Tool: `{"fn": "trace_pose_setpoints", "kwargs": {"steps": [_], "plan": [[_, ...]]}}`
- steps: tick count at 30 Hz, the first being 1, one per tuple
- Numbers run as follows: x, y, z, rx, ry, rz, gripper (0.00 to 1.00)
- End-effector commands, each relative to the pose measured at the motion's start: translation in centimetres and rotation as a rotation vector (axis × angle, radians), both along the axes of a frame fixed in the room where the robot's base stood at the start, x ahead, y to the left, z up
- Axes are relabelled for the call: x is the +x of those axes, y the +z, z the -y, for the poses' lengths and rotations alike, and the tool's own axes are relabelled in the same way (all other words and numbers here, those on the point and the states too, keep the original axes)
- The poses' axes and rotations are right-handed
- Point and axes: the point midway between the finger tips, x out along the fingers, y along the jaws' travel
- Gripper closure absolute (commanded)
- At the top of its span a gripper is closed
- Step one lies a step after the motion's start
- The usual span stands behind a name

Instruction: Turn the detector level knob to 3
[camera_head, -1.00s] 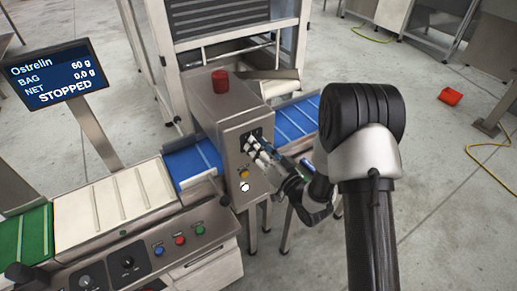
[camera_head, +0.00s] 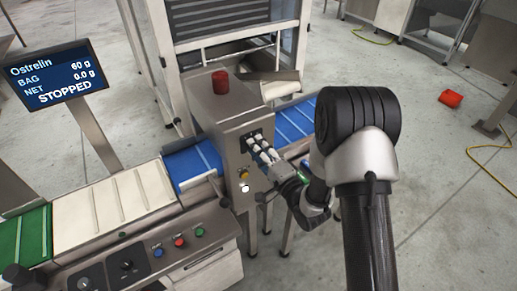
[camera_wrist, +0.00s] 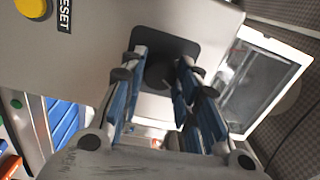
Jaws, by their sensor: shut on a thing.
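The metal detector housing (camera_head: 225,112) is a grey steel box over the blue belt, with a red beacon on top. The detector level knob (camera_wrist: 158,76) is dark and sits on a black plate (camera_wrist: 170,45) on the housing's face. My gripper (camera_wrist: 160,68) reaches it from the front, with one finger on each side, shut on the knob. In the head view my gripper (camera_head: 257,147) covers most of the knob and its plate. The knob's pointer and scale marks cannot be read in either view.
A yellow button (camera_wrist: 33,8) marked RESET and a white button (camera_head: 245,188) sit on the housing below the knob. The weigher screen (camera_head: 54,75) reads STOPPED. A front panel has two dark knobs and coloured buttons (camera_head: 179,242). A red object (camera_head: 450,97) lies on the floor.

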Motion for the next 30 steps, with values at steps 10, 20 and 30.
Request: {"fn": "trace_pose_setpoints", "kwargs": {"steps": [10, 20, 30], "plan": [[-0.06, -0.05, -0.05, 0.132, 0.001, -0.091, 0.94], [-0.06, -0.05, -0.05, 0.162, 0.001, -0.112, 0.94], [-0.06, -0.05, -0.07, 0.162, 0.002, -0.111, 0.66]]}}
